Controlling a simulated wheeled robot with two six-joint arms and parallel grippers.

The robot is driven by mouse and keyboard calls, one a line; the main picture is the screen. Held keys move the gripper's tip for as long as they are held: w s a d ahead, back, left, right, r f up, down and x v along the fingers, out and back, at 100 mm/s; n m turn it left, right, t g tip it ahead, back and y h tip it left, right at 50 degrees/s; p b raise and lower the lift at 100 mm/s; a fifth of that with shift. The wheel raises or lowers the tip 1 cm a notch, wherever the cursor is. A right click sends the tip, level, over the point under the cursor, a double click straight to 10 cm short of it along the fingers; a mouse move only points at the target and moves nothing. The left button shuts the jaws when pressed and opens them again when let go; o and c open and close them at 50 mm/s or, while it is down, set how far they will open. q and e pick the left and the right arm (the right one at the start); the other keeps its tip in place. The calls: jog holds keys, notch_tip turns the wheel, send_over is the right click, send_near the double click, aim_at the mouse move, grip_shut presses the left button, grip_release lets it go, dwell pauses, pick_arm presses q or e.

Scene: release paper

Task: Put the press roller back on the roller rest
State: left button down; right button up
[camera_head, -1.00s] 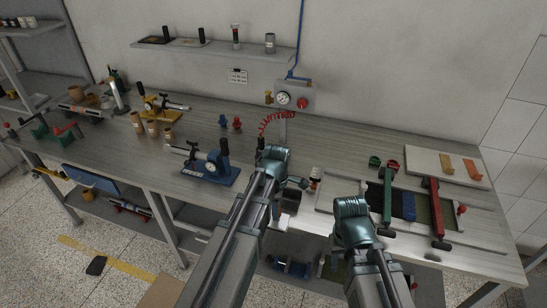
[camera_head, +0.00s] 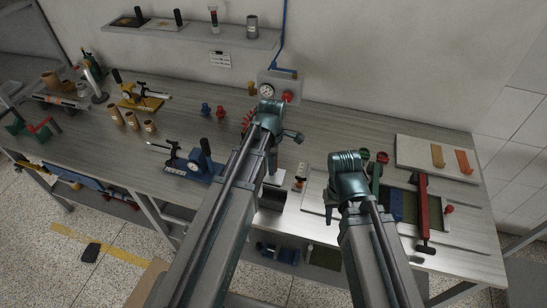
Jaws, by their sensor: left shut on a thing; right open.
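My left gripper (camera_head: 268,112) is above the middle of the bench, in front of the gauge. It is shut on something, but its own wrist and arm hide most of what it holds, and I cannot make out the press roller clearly. My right gripper (camera_head: 347,166) is open, over the left edge of the board with coloured bars; its fingertips are largely hidden. I cannot tell for certain which thing is the roller rest. A dark box with a pale top (camera_head: 272,199) is at the bench's front edge, partly behind my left arm.
A blue-based device (camera_head: 195,168) stands left of my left arm. A gauge box (camera_head: 279,88) is behind. Bench left of the gauge is partly clear.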

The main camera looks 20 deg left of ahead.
pick_arm(q)
notch_tip(320, 180, down, 6)
jog(key=b, duration=0.5)
jog(key=shift+b, duration=0.4)
jog(key=shift+f+b, duration=2.7)
jog(key=shift+b, duration=0.1)
dwell(1.0)
jog(key=shift+c, duration=2.1)
grip_release()
notch_tip(320, 180, up, 14)
jog(key=p, duration=1.4)
jog(key=shift+f, duration=0.15)
